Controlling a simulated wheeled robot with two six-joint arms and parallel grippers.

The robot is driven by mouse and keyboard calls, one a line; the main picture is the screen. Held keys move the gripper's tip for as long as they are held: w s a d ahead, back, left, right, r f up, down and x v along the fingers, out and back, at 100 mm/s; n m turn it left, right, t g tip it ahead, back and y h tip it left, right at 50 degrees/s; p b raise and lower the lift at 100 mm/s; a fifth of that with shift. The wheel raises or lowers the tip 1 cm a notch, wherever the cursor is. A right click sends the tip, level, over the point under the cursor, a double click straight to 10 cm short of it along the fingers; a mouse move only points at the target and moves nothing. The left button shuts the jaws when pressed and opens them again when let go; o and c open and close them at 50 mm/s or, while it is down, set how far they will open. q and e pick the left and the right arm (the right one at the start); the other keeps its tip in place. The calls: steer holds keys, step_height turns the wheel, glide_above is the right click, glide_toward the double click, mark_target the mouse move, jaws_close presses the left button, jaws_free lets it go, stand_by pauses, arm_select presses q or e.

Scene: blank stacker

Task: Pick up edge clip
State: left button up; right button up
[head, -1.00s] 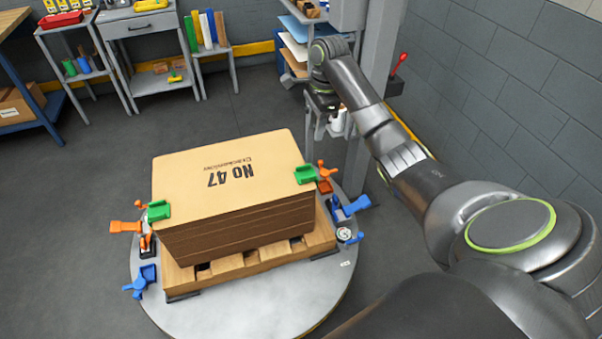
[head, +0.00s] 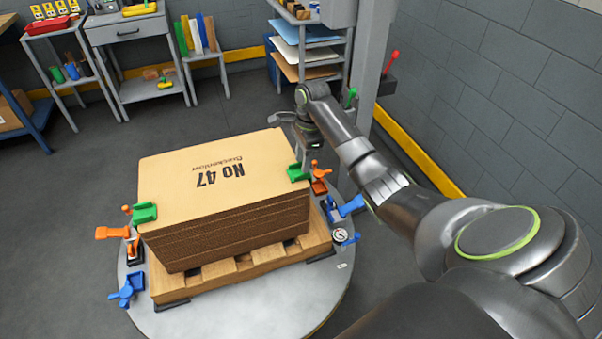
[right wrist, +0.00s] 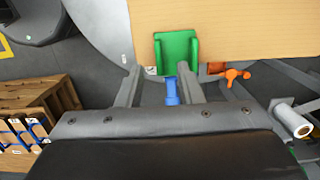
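A green edge clip (head: 299,172) sits on the right corner of the cardboard stack (head: 225,175). It also shows in the right wrist view (right wrist: 176,52), at the sheet's edge. A second green edge clip (head: 144,212) sits on the stack's left corner. My right gripper (head: 288,138) is above and just behind the right clip. In the right wrist view its two fingers (right wrist: 158,74) are apart, with the clip just past their tips, and nothing is gripped. I cannot tell whether a finger touches the clip. My left gripper is not in view.
The stack rests on a wooden pallet (head: 245,268) on a round grey turntable (head: 300,300). Orange and blue toggle clamps (head: 345,207) stand close to the right clip; more (head: 127,289) stand at the left. A shelf rack (head: 308,50) is behind. The floor at left is clear.

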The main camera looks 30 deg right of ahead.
mark_target(302, 174)
step_height(302, 174, down, 5)
steer(key=shift+a+r, duration=0.15)
jaws_close()
